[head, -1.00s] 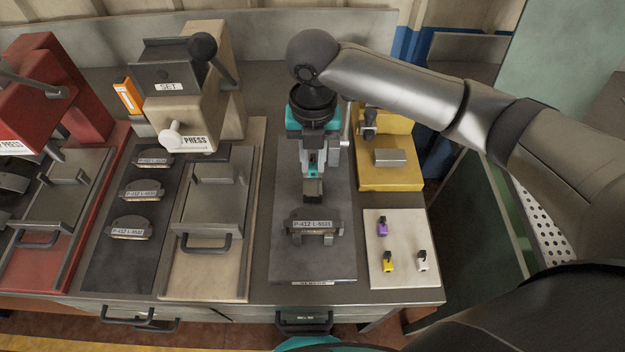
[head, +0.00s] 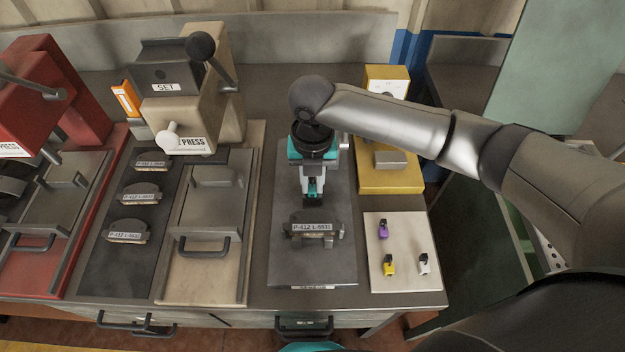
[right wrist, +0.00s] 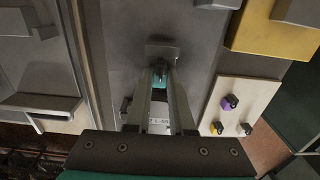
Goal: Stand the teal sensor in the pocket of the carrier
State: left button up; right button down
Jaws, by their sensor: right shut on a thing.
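My right gripper (head: 313,192) points down over the grey mat, just behind the carrier in the head view. It is shut on the teal sensor (head: 312,184), a small teal and dark piece. The sensor also shows between the fingertips in the right wrist view (right wrist: 160,74). The carrier (head: 315,228) is a dark curved shoe with a white label, standing on the mat. Part of its label shows between the fingers in the right wrist view (right wrist: 158,127). I cannot make out the pocket or whether the sensor touches anything. My left gripper is not in view.
A white board (head: 402,278) at the right holds purple (head: 383,229), yellow (head: 389,265) and white (head: 423,263) sensors. A yellow fixture (head: 390,180) stands behind it. A beige press (head: 185,110) and labelled shoes (head: 128,232) are at left. A grey block (right wrist: 163,50) stands on the mat.

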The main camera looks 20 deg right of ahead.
aim_at(312, 187)
jog(key=shift+s+f, duration=0.35)
jog(key=shift+f, duration=0.3)
jog(key=c, duration=0.9)
grip_release()
jog(key=shift+o, duration=0.6)
jog(key=shift+r, duration=0.15)
jog(key=shift+w+r, duration=0.15)
jog(key=shift+r, duration=0.2)
notch_tip(312, 187, up, 12)
jog(key=p, duration=0.1)
jog(key=shift+w+r+p, duration=0.2)
jog(key=shift+r+p, duration=0.05)
jog(key=shift+p, duration=0.15)
